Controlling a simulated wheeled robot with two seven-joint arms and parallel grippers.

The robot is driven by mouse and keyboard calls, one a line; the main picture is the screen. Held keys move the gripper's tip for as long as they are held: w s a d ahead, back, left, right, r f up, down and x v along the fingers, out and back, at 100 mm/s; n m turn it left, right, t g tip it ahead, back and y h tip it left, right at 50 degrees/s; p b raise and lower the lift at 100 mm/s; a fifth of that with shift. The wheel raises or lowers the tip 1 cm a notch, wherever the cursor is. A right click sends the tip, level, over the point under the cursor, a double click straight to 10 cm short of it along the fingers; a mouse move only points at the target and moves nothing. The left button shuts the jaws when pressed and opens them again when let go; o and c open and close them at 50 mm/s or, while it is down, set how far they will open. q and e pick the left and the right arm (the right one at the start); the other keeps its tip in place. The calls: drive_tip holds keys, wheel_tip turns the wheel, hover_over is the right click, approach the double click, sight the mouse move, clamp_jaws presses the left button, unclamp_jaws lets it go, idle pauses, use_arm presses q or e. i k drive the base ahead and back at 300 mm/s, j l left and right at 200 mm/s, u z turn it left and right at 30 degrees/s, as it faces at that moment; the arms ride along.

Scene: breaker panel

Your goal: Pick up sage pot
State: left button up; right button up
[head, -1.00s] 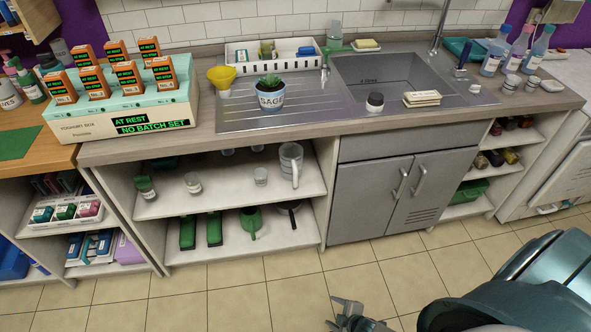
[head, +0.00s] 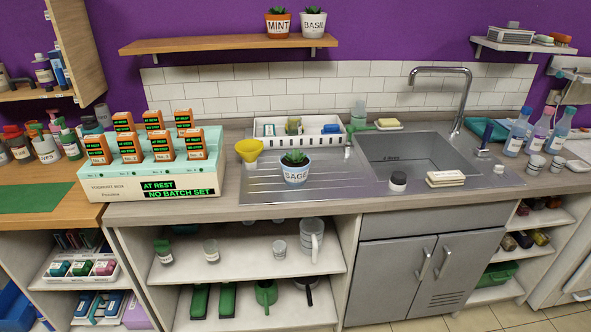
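The sage pot (head: 296,171) is a small white and blue pot labelled SAGE with a green plant in it. It stands upright on the ribbed drainboard (head: 262,187) left of the sink basin, near the counter's front. Nothing is touching it except the drainboard beneath. Neither of my grippers is in the head view now.
A yellow funnel (head: 249,151) stands close at the pot's left. A white rack (head: 297,131) lies behind it. The yoghurt box (head: 151,172) is farther left. Mint (head: 278,24) and basil (head: 313,23) pots sit on the shelf above.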

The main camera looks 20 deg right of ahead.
sight(296, 164)
drive_tip(key=i+z, duration=0.15)
drive_tip(key=z, duration=0.6)
drive_tip(key=i+j+z, duration=0.75)
drive_tip(key=i+j, duration=0.4)
drive_tip(key=j, duration=0.25)
drive_tip(key=i+j+z, duration=0.1)
drive_tip(key=l+u, duration=0.2)
drive_tip(key=l, duration=0.4)
drive_tip(key=k+l+u, duration=0.15)
drive_tip(key=l, duration=0.45)
drive_tip(key=k+l+u, duration=0.2)
drive_tip(key=l, duration=0.4)
drive_tip(key=i+l, duration=0.05)
drive_tip(key=i, duration=0.05)
